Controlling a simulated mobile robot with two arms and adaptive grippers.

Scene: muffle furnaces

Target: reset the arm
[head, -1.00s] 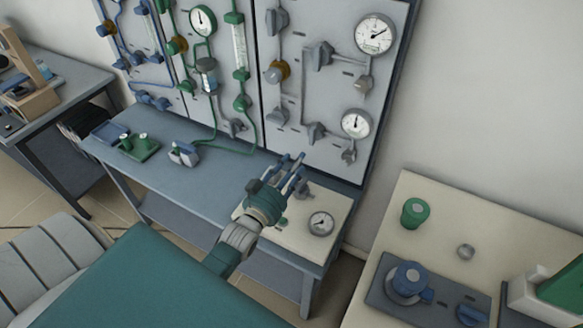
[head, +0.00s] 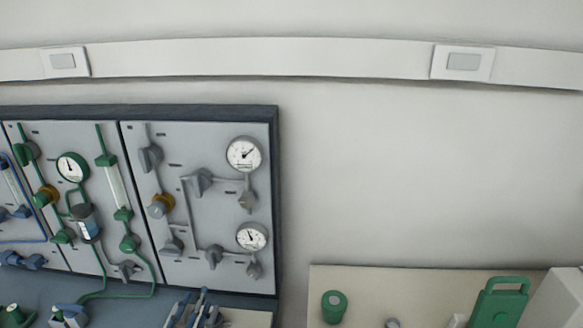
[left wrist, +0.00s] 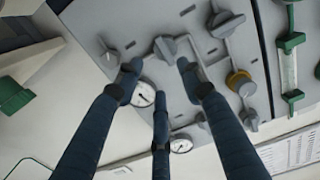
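My left gripper (head: 194,305) shows at the bottom edge of the head view, in front of the blue bench and below the grey gauge panel. Only its dark blue fingers are in sight there; the rest of the arm is cut off. In the left wrist view the gripper (left wrist: 160,78) has three fingers spread apart, with nothing held between them. Beyond the fingertips lie the panel's grey knobs and two gauges, apart from the fingers as far as I can tell. My right gripper is in neither view.
The gauge panel (head: 215,215) stands at the left, with an upper gauge (head: 244,154) and a lower gauge (head: 251,237). A beige table (head: 445,283) at lower right carries a green knobbed piece (head: 334,306) and a green handled object (head: 499,303).

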